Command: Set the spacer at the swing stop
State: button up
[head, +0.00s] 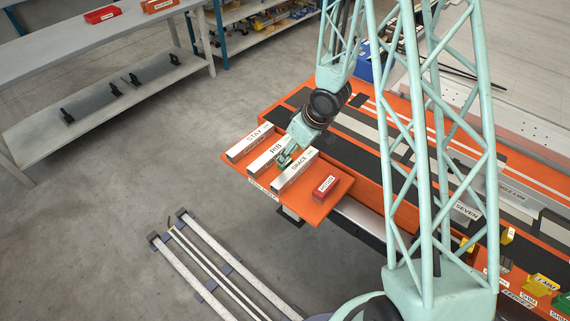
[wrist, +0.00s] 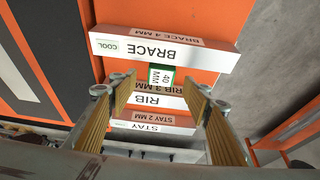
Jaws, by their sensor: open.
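A green block (wrist: 160,75) marked 40 MM shows in the wrist view between the BRACE and RIB bars; I cannot tell if it is the spacer. My gripper (wrist: 160,83) is open above the bars, with one finger on each side of the green block in the picture. A red block (head: 326,187) with an unreadable label sits near the shelf's front corner. I cannot make out the swing stop.
White bars marked STAY (head: 250,143), RIB (head: 267,155) and BRACE (head: 295,170) lie side by side on the orange shelf (head: 312,207). A block marked SEVEN (head: 465,209) and several yellow blocks (head: 541,284) are at right. Floor rails (head: 218,262) lie in front.

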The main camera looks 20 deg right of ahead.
jog(key=shift+b+x, duration=0.6)
jog(key=shift+x, duration=1.6)
jog(key=c, duration=1)
jog(key=shift+r, duration=0.15)
jog(key=shift+r+p, duration=2.25)
jog(key=shift+r, duration=2.6)
